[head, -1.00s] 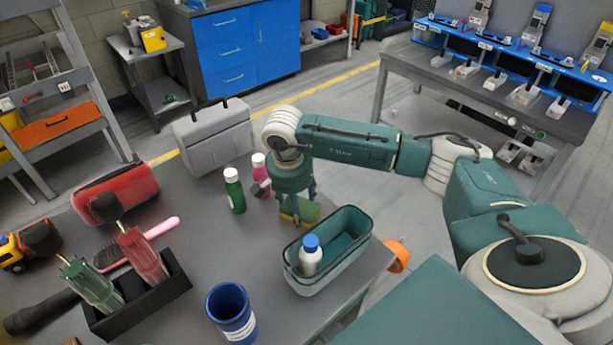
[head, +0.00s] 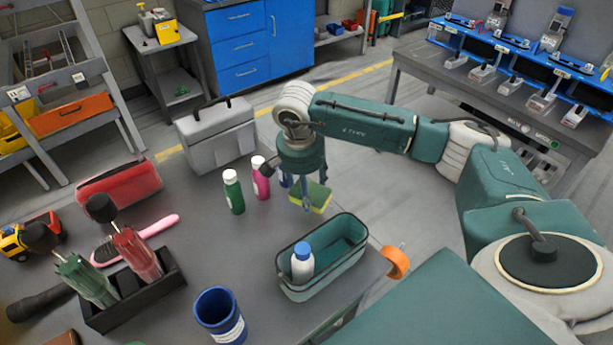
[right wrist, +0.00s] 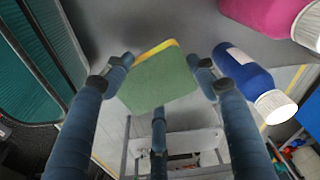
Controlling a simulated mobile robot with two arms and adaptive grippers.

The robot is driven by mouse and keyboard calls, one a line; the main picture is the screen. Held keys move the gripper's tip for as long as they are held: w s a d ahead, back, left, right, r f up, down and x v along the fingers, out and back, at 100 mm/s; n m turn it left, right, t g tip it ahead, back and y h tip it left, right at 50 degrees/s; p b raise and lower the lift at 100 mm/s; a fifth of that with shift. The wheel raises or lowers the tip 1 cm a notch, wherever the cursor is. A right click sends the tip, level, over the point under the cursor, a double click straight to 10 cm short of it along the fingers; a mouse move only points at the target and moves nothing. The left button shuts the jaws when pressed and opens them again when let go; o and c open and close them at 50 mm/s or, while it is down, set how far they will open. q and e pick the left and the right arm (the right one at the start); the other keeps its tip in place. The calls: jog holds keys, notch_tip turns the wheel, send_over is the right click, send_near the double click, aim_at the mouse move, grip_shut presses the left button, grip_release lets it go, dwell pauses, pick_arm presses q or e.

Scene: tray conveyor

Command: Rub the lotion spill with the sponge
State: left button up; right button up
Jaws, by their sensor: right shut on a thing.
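The sponge (head: 319,195), green with a yellow side, is between the fingers of my right gripper (head: 304,203) near the table's far right edge. It appears held above the table. In the right wrist view the sponge (right wrist: 158,80) sits between the blue fingers (right wrist: 160,78), its green face toward the camera. No lotion spill can be made out in either view. A white bottle with a blue cap (head: 303,264) stands in the teal bin (head: 310,288), in front of the gripper. My left gripper is not in view.
Green (head: 233,194) and pink (head: 261,180) bottles stand left of the gripper. A blue bottle (right wrist: 243,68) is close beside the fingers. A grey case (head: 215,138) stands behind, a blue cup (head: 219,315) in front. The middle of the table is clear.

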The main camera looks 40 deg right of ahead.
jog(key=shift+d+r+p, duration=0.1)
jog(key=shift+r+p, duration=0.5)
jog(key=shift+r, duration=0.8)
